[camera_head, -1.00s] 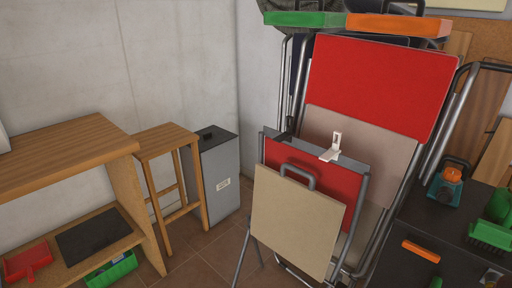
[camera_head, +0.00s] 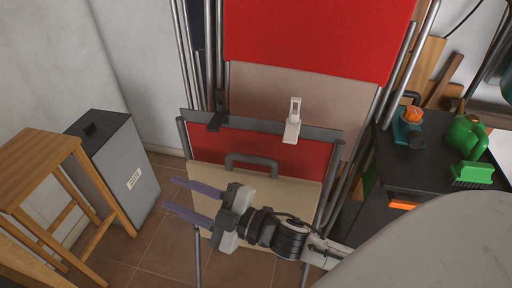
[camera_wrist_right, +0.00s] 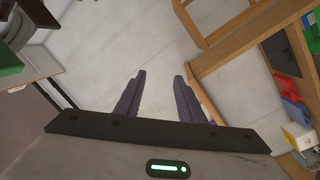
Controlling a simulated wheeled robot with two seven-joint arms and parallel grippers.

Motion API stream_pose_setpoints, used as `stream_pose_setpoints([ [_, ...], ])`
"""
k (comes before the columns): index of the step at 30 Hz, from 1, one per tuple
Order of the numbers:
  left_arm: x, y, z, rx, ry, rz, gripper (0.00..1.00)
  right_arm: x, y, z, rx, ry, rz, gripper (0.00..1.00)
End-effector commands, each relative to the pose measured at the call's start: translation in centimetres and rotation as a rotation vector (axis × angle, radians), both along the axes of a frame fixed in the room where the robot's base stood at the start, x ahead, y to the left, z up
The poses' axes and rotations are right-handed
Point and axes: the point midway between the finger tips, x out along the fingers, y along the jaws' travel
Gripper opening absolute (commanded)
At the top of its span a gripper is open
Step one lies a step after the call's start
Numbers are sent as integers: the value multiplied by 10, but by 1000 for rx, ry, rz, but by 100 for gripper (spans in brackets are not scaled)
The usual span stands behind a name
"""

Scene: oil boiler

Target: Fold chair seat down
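The folding chair stands folded in front of the wall in the head view. Its beige seat panel (camera_head: 232,176) with a grey handle (camera_head: 252,162) hangs nearly upright below a red panel (camera_head: 212,144) in a grey metal frame. My right gripper (camera_head: 170,193) is in front of the lower left of the beige panel, its purple fingers apart and pointing left. It covers part of the panel; contact cannot be told. In the right wrist view the fingers (camera_wrist_right: 158,85) are spread with nothing between them. My left gripper is not in view.
Larger folded red and beige furniture (camera_head: 305,40) leans behind the chair. A wooden stool (camera_head: 62,190) and a grey box (camera_head: 118,170) stand at left. A dark cabinet (camera_head: 420,165) with a green watering can (camera_head: 465,137) stands at right. Tiled floor is clear between box and chair.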

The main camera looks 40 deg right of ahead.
Motion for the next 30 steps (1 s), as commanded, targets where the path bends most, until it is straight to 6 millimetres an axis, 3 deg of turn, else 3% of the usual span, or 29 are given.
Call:
stream_pose_setpoints([
  [1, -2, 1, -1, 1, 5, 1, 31, 4, 18, 48, -122, -207, 122, 36],
  [3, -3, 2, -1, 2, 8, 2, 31, -8, 42, 90, -295, -456, 291, 36],
  [6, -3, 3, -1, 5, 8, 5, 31, -35, 62, 115, -578, -760, 536, 36],
  [8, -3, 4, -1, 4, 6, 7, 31, -49, 60, 113, -769, -902, 683, 36],
  [11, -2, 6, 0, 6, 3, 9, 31, -56, 29, 93, -1124, -1054, 917, 36],
  [14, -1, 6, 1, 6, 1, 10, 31, -47, -32, 76, -1478, -1081, 1112, 36],
  [15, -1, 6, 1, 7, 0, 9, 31, -41, -60, 74, -1608, -1061, 1175, 36],
  [18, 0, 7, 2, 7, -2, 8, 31, -28, -128, 77, -1876, -963, 1290, 36],
  [21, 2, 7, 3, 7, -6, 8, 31, -22, -178, 87, -2050, -853, 1352, 36],
  [25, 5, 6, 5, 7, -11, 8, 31, -19, -211, 94, -2152, -765, 1387, 36],
  [30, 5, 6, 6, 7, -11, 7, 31, -14, -213, 79, -2165, -749, 1398, 36],
])
